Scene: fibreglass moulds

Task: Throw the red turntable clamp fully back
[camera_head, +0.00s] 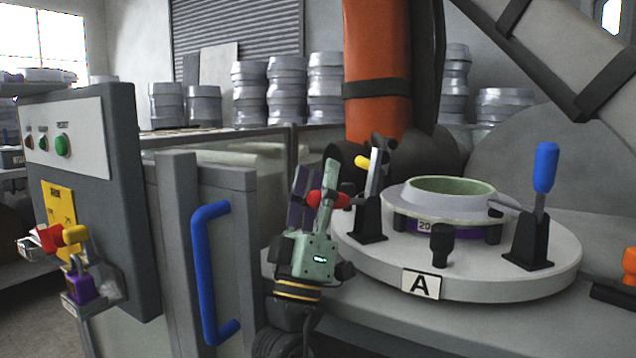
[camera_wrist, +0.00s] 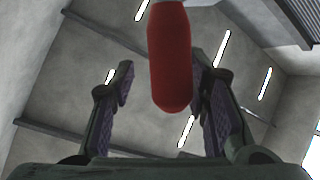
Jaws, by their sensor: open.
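The red clamp handle (camera_head: 328,199) sticks out leftward, about level, at the left side of the round grey turntable (camera_head: 480,284). Its black bracket (camera_head: 369,222) stands on the turntable's rim. My gripper (camera_head: 314,185) points upward at the handle, beside the turntable, with its purple-padded fingers open. In the wrist view the red handle (camera_wrist: 171,60) hangs between the open fingers (camera_wrist: 165,105), nearer the right one. A gap shows on the left; contact on the right cannot be told. Part of the handle's lever is hidden.
A ring-shaped mould (camera_head: 440,204) sits on the turntable. A blue-handled clamp (camera_head: 544,168) stands upright at right; a yellow handle (camera_head: 362,162) shows behind the red one. A blue door handle (camera_head: 206,270) and control box (camera_head: 85,200) are left. An orange column (camera_head: 373,65) rises behind.

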